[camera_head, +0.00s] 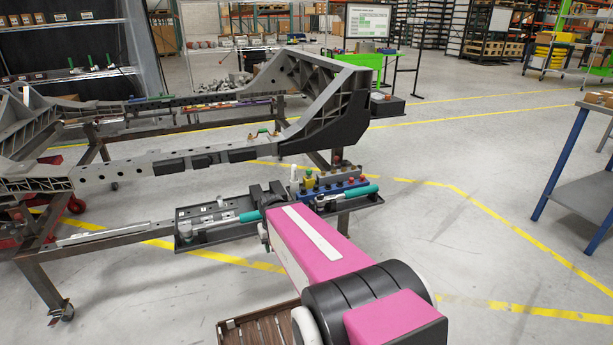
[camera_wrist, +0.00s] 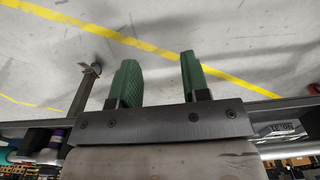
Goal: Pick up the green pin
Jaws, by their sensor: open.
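A small green-topped pin (camera_head: 308,172) shows in the head view among coloured pins on a blue and grey holder, just beyond the end of my arm. It is too small there to make out its full shape. My gripper (camera_wrist: 158,78) shows in the wrist view with its two green fingers apart and nothing between them. Bare floor shows beyond the fingertips. In the head view I cannot clearly make out the gripper past my pink arm. The green pin cannot be made out in the wrist view.
The blue pin holder (camera_head: 341,190) also bears red-topped pins. A teal-handled tool (camera_head: 361,191) lies in front of it, and another teal handle (camera_head: 250,216) lies on the left tray. The grey chassis frame (camera_head: 325,115) stands behind. A blue-legged table (camera_head: 560,165) is at right, with open floor between.

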